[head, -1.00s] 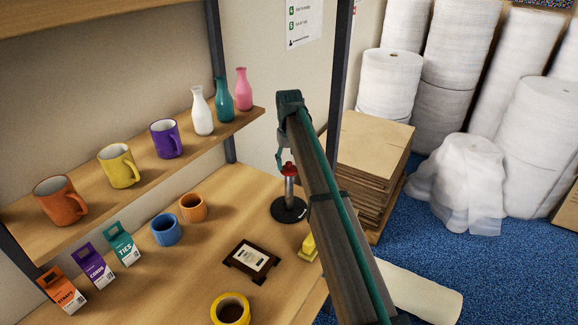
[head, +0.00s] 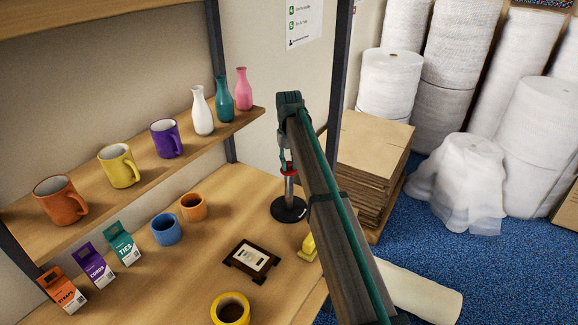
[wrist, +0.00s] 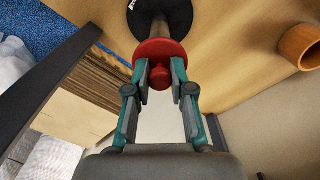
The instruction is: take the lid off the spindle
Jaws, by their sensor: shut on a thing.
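The spindle is a metal post on a round black base (head: 289,209), standing on the wooden bench. The red lid (head: 288,168) is at the top of the post, and in the wrist view it is a red disc with a knob (wrist: 160,52). My gripper (wrist: 160,75) has its teal fingers closed on the lid's knob from either side. In the head view my gripper (head: 286,160) is above the post and partly hidden by my arm. The post (wrist: 158,28) runs from the lid to the base in the wrist view; I cannot tell whether the lid is clear of its tip.
An orange cup (head: 193,207), a blue cup (head: 166,229), a dark framed card (head: 252,259) and a yellow object (head: 307,246) are on the bench near the spindle. A shelf (head: 150,170) with mugs and bottles is behind. Stacked cardboard (head: 372,165) stands right.

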